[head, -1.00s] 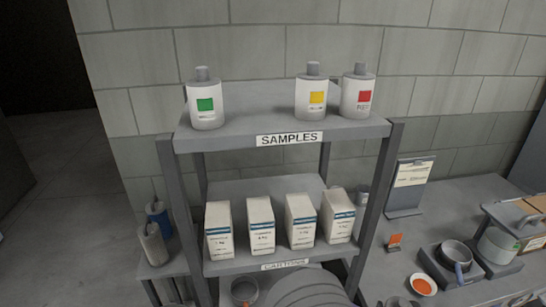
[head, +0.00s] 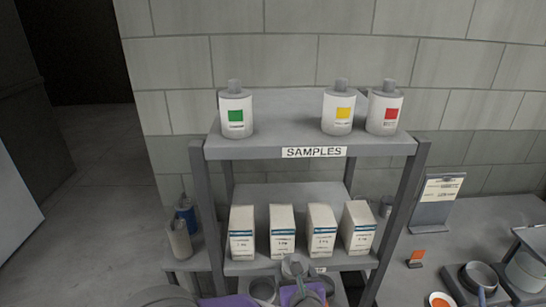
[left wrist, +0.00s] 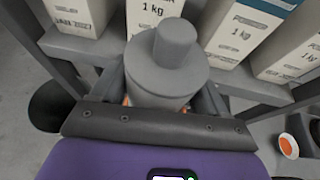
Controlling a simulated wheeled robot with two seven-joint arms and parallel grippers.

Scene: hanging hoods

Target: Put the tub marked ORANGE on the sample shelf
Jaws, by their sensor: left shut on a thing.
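The sample shelf (head: 275,145) is the top board of a grey rack, labelled SAMPLES. On it stand a green-marked tub (head: 236,110) at left, and a yellow-marked tub (head: 338,108) and a red-marked tub (head: 384,108) at right. Between green and yellow the board is bare. My left gripper (head: 302,291) is shut on a grey-capped tub (head: 294,267), low in front of the cartons. In the left wrist view the tub (left wrist: 167,68) sits between the fingers, with bits of orange showing beside them; its label is hidden. My right gripper is not in view.
Several white cartons (head: 282,232) stand on the lower shelf, just behind the held tub. Rack posts (head: 402,220) flank both sides. A sign stand (head: 434,202) and an orange-filled dish (head: 440,300) are on the right counter.

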